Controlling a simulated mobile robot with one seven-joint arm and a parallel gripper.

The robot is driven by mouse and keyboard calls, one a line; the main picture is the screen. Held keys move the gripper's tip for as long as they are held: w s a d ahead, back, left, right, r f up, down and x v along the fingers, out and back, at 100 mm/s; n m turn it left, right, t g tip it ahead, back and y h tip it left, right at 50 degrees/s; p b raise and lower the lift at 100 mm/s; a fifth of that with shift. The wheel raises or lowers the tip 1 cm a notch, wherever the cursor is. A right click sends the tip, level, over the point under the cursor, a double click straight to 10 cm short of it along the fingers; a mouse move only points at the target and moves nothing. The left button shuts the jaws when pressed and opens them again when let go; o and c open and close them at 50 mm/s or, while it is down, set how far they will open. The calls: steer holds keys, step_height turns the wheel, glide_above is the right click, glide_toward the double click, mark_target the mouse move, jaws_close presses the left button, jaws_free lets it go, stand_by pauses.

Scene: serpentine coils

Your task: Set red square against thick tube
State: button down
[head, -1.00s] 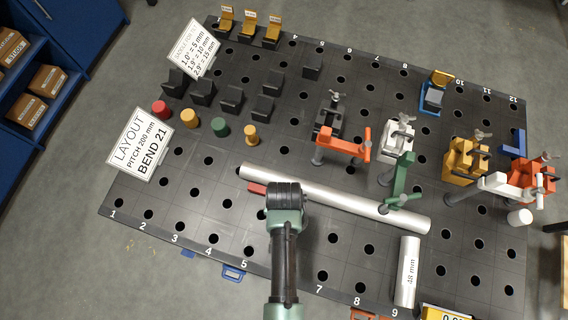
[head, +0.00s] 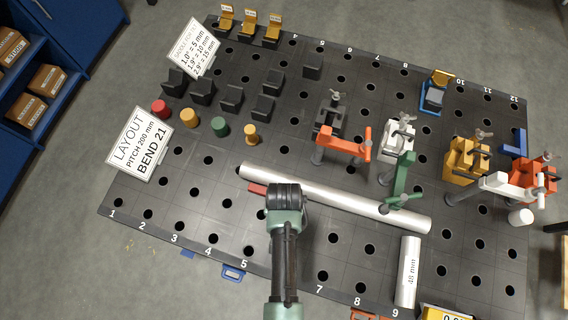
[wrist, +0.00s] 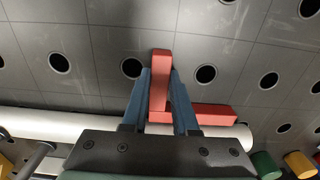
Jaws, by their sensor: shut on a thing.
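The red square (wrist: 161,65) is an L-shaped piece. In the wrist view my gripper (wrist: 159,80) is shut on its upright-looking leg, with a blue finger on each side. Its other leg extends right along a long silver tube (wrist: 60,127). In the head view only a red end of the square (head: 257,188) shows, close beside the long tube (head: 335,197); my gripper (head: 285,190) hides the rest. I cannot tell whether square and tube touch. A shorter tube (head: 408,272) marked 48 mm lies at lower right.
The black table (head: 190,235) has a grid of holes. Orange (head: 345,146), green (head: 400,185), white and yellow clamps stand behind and right of the long tube. Coloured cylinders (head: 220,127) and black blocks (head: 232,98) stand at upper left. The front left is clear.

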steer(key=shift+w+d, duration=0.1)
steer(key=shift+w, duration=0.3)
stand_by(0.5)
steer(key=c, duration=0.6)
jaws_free()
steer(key=shift+s, duration=0.15)
